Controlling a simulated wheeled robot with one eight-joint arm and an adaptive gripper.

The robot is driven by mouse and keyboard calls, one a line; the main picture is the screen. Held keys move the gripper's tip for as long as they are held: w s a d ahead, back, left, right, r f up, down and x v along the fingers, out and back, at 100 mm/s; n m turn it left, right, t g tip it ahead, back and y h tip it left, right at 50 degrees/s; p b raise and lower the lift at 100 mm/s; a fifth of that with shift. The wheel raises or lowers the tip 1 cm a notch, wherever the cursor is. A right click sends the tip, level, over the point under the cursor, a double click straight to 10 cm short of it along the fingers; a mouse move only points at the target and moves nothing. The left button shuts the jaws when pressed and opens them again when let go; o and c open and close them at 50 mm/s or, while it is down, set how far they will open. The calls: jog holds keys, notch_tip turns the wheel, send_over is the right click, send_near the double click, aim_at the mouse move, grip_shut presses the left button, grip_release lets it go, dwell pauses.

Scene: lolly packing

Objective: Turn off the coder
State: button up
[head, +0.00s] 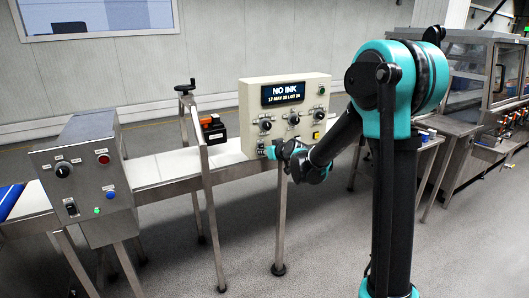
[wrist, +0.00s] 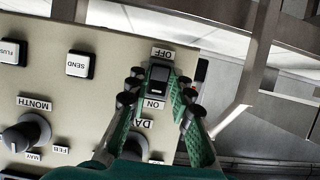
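The coder (head: 255,93) is a beige box on a stand beside the conveyor. Its display (head: 289,93) is lit and reads NO INK with a date and lot line. My gripper (head: 268,152) is at the box's lower left corner. In the wrist view my gripper (wrist: 158,86) is open, with one green finger on each side of a black rocker switch (wrist: 159,76). The switch lies between an OFF label (wrist: 163,53) and an ON label (wrist: 154,104). I cannot tell whether the fingers touch it. The fingers hide part of the panel.
Dials and SEND (wrist: 79,64) and FLUSH (wrist: 12,51) buttons are nearby on the panel. A metal post (head: 206,190) and an orange-black unit (head: 213,130) stand left of the coder. A grey control box (head: 85,170) is further left. A glazed machine (head: 470,85) is at right.

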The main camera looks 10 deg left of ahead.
grip_shut()
jog(key=shift+f, duration=0.1)
jog(key=shift+a+f+t+y, duration=0.1)
jog(key=shift+f+t+y, duration=0.2)
jog(key=shift+t+y, duration=0.75)
jog(key=shift+f+t+y, duration=0.1)
jog(key=shift+t+y, duration=0.15)
jog(key=shift+t, duration=0.5)
jog(key=o, duration=0.6)
grip_release()
